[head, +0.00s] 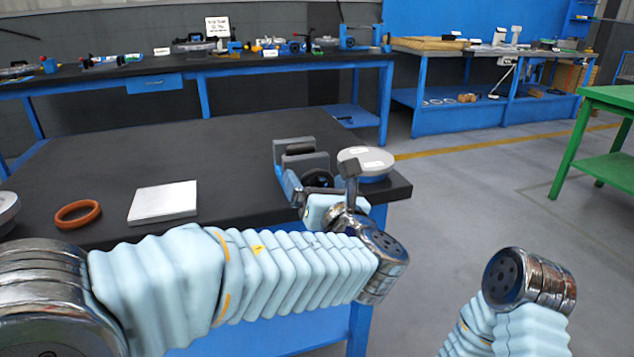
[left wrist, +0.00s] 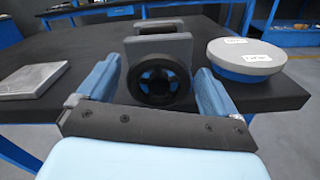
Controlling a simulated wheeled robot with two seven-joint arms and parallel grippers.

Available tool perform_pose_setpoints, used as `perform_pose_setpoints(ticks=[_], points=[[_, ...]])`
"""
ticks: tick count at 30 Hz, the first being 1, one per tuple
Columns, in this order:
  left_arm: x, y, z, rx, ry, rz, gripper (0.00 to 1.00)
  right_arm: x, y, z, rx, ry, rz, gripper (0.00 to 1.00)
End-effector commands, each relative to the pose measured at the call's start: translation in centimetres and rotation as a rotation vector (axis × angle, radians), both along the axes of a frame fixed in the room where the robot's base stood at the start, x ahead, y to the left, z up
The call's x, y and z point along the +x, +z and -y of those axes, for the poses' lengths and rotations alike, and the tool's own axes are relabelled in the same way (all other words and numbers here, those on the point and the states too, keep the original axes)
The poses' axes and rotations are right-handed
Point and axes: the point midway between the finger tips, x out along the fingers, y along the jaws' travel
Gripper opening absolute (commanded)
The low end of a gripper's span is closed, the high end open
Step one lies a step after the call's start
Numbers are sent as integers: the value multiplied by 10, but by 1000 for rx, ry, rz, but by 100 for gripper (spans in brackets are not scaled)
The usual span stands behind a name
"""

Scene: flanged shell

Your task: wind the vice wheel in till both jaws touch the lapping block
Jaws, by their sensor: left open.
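The vice (head: 287,182) stands near the right front of the black bench, with grey jaws on a blue body. Its dark handwheel (head: 318,179) faces me; in the left wrist view the wheel (left wrist: 158,82) shows a black rim and blue centre. My left gripper (head: 316,190) is open, and its two blue fingers (left wrist: 158,76) stand left and right of the wheel, with gaps visible. The near jaw (left wrist: 158,50) hides most of the space behind it. A darker block (head: 300,148) shows between the jaws; I cannot tell whether they touch it. My right gripper is out of view.
A round grey-topped disc on a blue base (head: 366,162) stands close right of the vice, by the bench corner. A flat pale plate (head: 163,203) and an orange ring (head: 77,214) lie to the left. The middle of the bench (head: 190,155) is clear.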

Motion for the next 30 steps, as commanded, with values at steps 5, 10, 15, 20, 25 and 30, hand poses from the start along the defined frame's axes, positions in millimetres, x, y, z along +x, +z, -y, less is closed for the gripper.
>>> perform_pose_setpoints(ticks=[5, 10, 15, 20, 25, 30], points=[[6, 0, -2, 0, 0, 0, 93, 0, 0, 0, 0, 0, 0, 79], [5, 0, -2, 0, 0, 0, 93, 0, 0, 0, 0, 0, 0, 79], [5, 0, -2, 0, 0, 0, 68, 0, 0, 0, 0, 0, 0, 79], [5, 0, -2, 0, 0, 0, 44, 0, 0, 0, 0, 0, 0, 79], [5, -1, -2, -8, 0, 2, 44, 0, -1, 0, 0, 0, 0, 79], [5, -2, -2, -52, 0, 16, 44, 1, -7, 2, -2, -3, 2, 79]])
